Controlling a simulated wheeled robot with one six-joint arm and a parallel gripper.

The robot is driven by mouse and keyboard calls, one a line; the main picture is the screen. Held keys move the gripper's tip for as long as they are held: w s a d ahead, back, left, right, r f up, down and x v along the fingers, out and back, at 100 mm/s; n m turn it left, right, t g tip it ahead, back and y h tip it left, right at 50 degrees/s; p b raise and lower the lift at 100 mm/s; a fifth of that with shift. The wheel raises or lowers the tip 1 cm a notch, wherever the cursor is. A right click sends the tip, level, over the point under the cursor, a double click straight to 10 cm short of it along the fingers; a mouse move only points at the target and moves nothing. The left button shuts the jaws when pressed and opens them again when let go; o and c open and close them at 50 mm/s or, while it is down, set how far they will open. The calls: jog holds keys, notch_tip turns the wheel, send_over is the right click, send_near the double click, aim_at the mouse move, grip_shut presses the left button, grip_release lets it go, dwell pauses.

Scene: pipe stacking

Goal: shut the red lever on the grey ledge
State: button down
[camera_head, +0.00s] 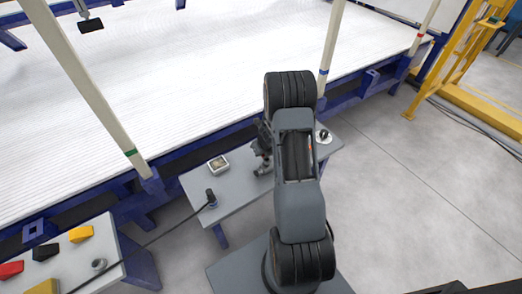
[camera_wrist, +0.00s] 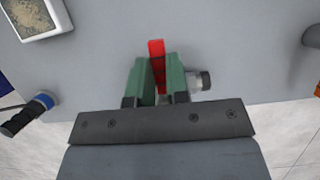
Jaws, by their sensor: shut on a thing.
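The red lever (camera_wrist: 157,48) stands between the two green fingers of my gripper (camera_wrist: 158,82) in the wrist view. My gripper is shut on the lever, with its upper end showing beyond the fingertips. A metal fitting with a dark end (camera_wrist: 204,80) sits just right of the fingers. The grey ledge (camera_wrist: 100,65) lies beneath; it also shows in the head view (camera_head: 238,192). In the head view my arm covers part of the ledge, and I cannot make out the lever there.
A white-rimmed tray (camera_head: 226,160) and a dark knob with a cable (camera_head: 211,198) are on the ledge's left part. A round metal fitting (camera_head: 323,136) is at its right end. A blue frame with white posts stands behind.

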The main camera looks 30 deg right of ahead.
aim_at(268, 160)
jog(key=c, duration=1.1)
grip_release()
jog(key=p+v, duration=0.6)
jog(key=v, duration=0.8)
jog(key=shift+f, duration=0.1)
